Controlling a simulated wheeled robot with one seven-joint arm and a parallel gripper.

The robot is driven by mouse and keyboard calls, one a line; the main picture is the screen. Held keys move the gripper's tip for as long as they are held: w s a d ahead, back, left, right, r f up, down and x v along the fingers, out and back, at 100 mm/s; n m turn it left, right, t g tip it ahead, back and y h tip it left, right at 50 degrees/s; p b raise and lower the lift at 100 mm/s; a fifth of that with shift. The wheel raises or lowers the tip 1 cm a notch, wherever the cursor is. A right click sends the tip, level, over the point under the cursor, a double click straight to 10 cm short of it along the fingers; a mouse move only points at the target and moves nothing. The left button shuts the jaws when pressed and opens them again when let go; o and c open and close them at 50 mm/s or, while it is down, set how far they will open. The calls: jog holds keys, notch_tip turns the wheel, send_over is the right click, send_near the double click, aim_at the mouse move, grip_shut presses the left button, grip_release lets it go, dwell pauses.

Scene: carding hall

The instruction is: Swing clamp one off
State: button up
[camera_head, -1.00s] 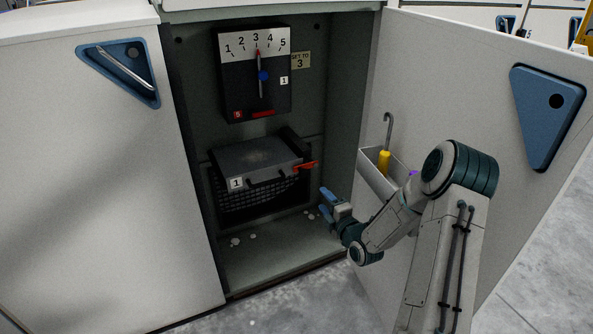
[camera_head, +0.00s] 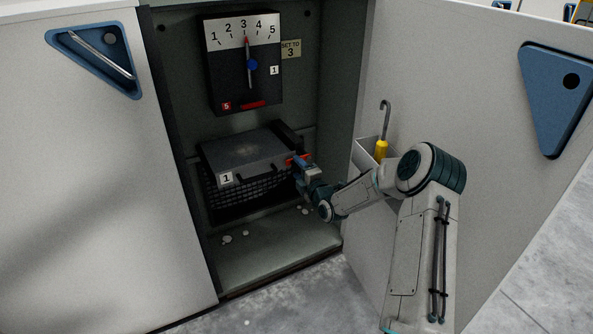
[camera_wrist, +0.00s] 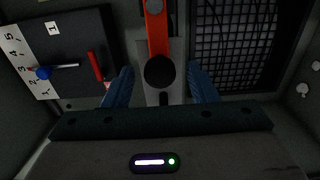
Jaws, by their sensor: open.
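Clamp one shows as a red lever (camera_wrist: 155,32) in the wrist view, with a black round knob at its near end. It lies between the two blue fingers of my gripper (camera_wrist: 160,72), with a gap on each side. In the head view my gripper (camera_head: 300,164) is at the right side of a dark lidded box labelled 1 (camera_head: 245,149), at the red clamp lever (camera_head: 291,159), which it partly hides. The fingers are open. Whether they touch the lever cannot be told.
A black dial unit (camera_head: 245,88), its red-tipped pointer at 3, hangs above the box and shows at left in the wrist view (camera_wrist: 75,68). The open door (camera_head: 455,110) stands right, with a holder (camera_head: 368,155) carrying a yellow-handled hook tool (camera_head: 381,148). White fluff (camera_head: 227,239) lies on the cabinet floor.

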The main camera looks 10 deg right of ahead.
jog(key=shift+x, duration=0.95)
grip_shut()
